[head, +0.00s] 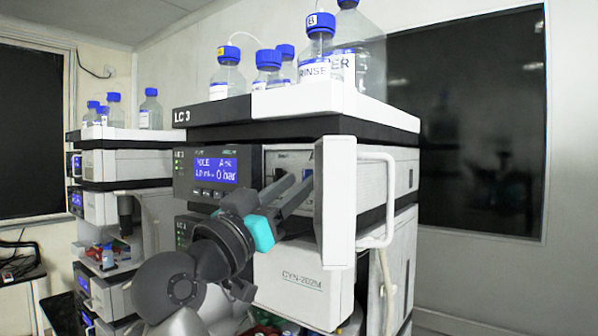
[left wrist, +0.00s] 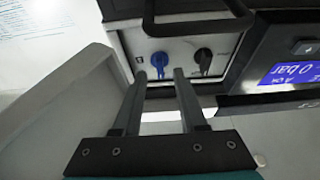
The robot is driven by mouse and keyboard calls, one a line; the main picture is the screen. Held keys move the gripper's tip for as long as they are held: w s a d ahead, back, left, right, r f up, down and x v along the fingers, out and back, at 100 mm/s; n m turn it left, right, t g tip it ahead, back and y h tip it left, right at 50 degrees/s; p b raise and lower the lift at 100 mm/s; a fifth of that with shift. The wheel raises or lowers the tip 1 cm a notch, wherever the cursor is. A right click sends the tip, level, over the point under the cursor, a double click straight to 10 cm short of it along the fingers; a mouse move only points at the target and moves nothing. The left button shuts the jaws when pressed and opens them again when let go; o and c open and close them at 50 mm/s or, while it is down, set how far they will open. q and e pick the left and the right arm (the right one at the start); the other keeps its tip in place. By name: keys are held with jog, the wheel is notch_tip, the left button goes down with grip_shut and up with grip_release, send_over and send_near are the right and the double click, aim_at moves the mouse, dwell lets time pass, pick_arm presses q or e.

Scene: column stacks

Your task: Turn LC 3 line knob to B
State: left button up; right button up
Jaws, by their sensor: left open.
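The LC 3 stack (head: 181,115) stands in the middle of the head view. Its front panel carries a blue knob (head: 307,175) and a black knob (head: 280,174), partly covered by my gripper. Both show in the left wrist view, the blue knob (left wrist: 159,60) and the black knob (left wrist: 203,56). Their labels are too small to read, so which is the line knob I cannot tell. My left gripper (head: 296,184) is open and points at the panel. In the left wrist view the gap between its fingertips (left wrist: 159,75) lines up with the blue knob, apparently short of it.
A white door (head: 338,195) stands open just right of the knobs. A display (head: 216,171) reading 0 bar is at their left. Several blue-capped bottles (head: 318,45) stand on top. Another stack (head: 120,140) is behind at left.

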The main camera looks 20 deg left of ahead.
pick_arm(q)
jog(key=shift+w+d+r, duration=0.2)
jog(key=shift+w+r, duration=0.1)
jog(key=shift+w, duration=0.35)
grip_shut()
